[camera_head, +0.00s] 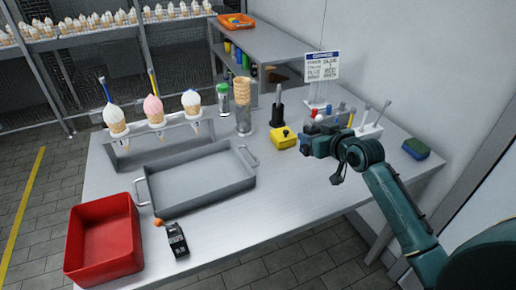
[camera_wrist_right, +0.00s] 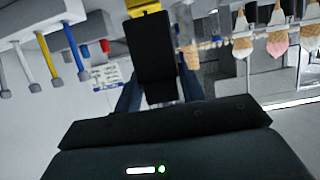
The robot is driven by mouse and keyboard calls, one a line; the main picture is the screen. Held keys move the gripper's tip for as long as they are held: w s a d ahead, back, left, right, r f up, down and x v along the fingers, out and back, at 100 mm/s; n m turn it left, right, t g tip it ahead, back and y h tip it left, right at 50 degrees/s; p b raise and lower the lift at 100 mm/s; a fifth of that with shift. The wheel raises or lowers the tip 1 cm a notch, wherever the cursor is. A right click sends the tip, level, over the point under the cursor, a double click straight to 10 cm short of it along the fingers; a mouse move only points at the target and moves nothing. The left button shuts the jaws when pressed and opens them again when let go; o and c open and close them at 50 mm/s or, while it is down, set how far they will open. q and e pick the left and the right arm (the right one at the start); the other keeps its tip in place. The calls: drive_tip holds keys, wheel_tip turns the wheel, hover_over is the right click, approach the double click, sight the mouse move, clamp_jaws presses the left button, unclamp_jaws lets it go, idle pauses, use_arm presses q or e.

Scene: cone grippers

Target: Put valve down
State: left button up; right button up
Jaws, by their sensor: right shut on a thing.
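The yellow box with a black knob (camera_head: 283,140), which I take to be the valve, is at the mid-right of the table in the head view. My right gripper (camera_head: 307,146) is right beside it, reaching in from the right. In the right wrist view a black block (camera_wrist_right: 152,60) lies between the dark blue fingers of the gripper (camera_wrist_right: 160,90), with a yellow part (camera_wrist_right: 142,5) at its far end. The gripper is shut on it. Whether the yellow box touches the table is unclear. My left gripper is out of view.
A grey tray (camera_head: 200,204), a red bin (camera_head: 82,272) and a black device with an orange ball (camera_head: 177,240) are to the left. A cone rack (camera_head: 160,146) stands behind the tray. Coloured handles (camera_head: 345,114) and a sponge (camera_head: 416,148) are near the wall. Table in front of the valve is clear.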

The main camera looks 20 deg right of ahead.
drive_tip(key=f, duration=0.3)
drive_tip(key=d+f, duration=0.1)
drive_tip(key=f, duration=0.1)
drive_tip(key=shift+f, duration=0.4)
drive_tip(key=shift+f+b, duration=0.3)
drive_tip(key=shift+f, duration=2)
drive_tip(key=shift+f, duration=0.1)
drive_tip(key=o, duration=1)
drive_tip(key=shift+o, duration=0.2)
